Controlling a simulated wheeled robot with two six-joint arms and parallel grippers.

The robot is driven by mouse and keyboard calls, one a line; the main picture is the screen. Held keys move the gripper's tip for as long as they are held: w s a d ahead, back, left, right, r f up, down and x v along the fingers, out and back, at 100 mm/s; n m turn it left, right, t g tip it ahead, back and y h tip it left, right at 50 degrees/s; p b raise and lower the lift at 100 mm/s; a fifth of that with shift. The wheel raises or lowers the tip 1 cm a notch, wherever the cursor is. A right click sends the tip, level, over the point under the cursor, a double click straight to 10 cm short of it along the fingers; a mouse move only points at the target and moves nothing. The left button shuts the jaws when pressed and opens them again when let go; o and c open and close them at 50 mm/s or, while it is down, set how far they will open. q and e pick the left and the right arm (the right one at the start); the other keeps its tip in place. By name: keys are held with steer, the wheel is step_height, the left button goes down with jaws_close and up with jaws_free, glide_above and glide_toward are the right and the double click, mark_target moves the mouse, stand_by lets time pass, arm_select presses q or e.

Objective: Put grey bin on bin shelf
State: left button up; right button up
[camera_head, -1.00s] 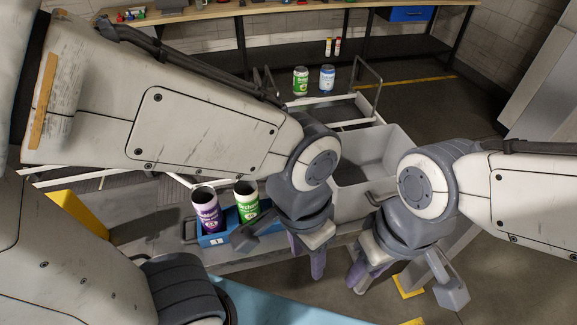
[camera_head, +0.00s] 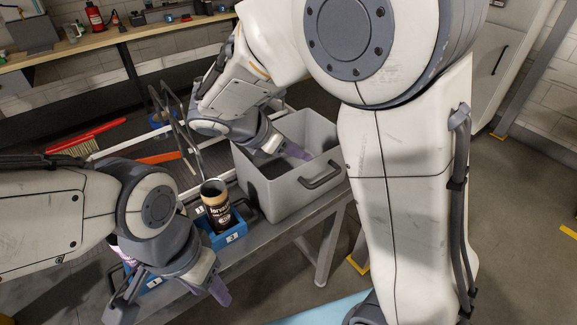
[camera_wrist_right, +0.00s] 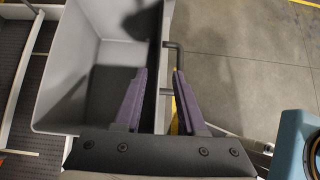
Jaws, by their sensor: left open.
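The open grey bin (camera_head: 268,198) stands upright and looks empty on the grey workbench in the head view. It has a dark handle (camera_head: 322,175) on its near right side. My right gripper (camera_head: 290,150) is over the bin, pointing down toward it. In the right wrist view the right gripper (camera_wrist_right: 158,75) is open, with the bin's rim (camera_wrist_right: 158,45) between its fingers; contact cannot be told. The handle also shows there (camera_wrist_right: 178,68), beside the fingers. My left gripper (camera_head: 212,290) is open and empty at lower left, away from the bin. I cannot identify the bin shelf.
A dark can (camera_head: 218,210) stands in a blue holder (camera_head: 228,236) left of the bin, near my left gripper. A red brush (camera_head: 90,138) lies behind it. A wooden workbench (camera_head: 160,28) runs along the back. Clear floor (camera_head: 525,215) lies at the right.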

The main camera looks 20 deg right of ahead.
mark_target(316, 159)
steer(key=x, duration=0.9)
steer(key=shift+p, duration=0.45)
steer(key=shift+f, duration=0.1)
jaws_close()
stand_by(0.8)
